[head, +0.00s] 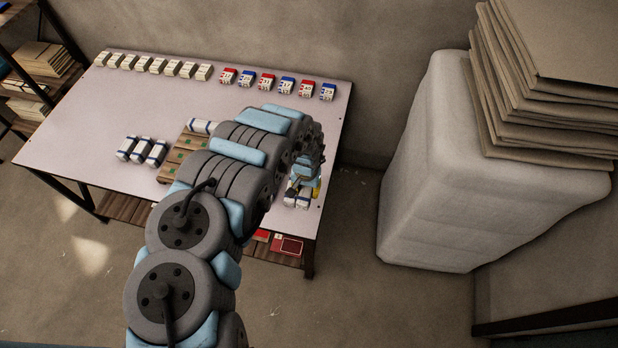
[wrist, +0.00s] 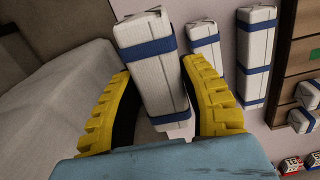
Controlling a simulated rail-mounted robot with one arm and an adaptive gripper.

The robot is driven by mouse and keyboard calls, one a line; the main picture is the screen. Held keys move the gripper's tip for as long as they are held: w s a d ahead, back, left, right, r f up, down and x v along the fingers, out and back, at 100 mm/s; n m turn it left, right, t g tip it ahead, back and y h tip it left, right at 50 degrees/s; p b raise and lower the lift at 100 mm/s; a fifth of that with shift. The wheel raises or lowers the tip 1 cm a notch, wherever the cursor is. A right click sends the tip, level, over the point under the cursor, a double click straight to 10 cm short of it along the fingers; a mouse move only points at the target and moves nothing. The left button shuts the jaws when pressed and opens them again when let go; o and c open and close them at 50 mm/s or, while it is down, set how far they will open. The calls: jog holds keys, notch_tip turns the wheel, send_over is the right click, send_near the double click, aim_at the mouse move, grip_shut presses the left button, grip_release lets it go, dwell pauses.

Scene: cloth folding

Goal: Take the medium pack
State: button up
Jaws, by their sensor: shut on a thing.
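My gripper (wrist: 160,76) has yellow ribbed fingers and is shut on a white pack (wrist: 152,50) with blue bands, one finger on each side of it. In the head view my gripper (head: 310,187) is at the right end of the table, largely hidden behind my arm. Beside the held pack in the wrist view are a shorter-looking white pack (wrist: 204,52) and a longer-looking one with two blue bands (wrist: 256,50). White packs (head: 291,193) show by the gripper in the head view. I cannot tell clearly whether the held pack touches the table.
A wooden board with green marks (head: 172,170) lies mid-table, partly behind my arm, with a banded pack (head: 199,126) at its far side. Three banded packs (head: 141,150) lie to its left. Small white packs (head: 157,65) and red and blue boxes (head: 267,82) line the back edge.

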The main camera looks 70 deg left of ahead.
aim_at(301, 204)
jog(key=s+d+r+p, duration=0.2)
jog(key=p, duration=0.1)
jog(key=shift+s+d+r, duration=0.1)
jog(key=shift+s+d, duration=0.05)
jog(key=shift+d, duration=0.2)
jog(key=p, duration=0.2)
jog(key=s+d+p, duration=0.1)
jog(key=shift+s+d+r+p, duration=0.2)
jog(key=shift+d+p, duration=0.1)
jog(key=shift+p, duration=0.05)
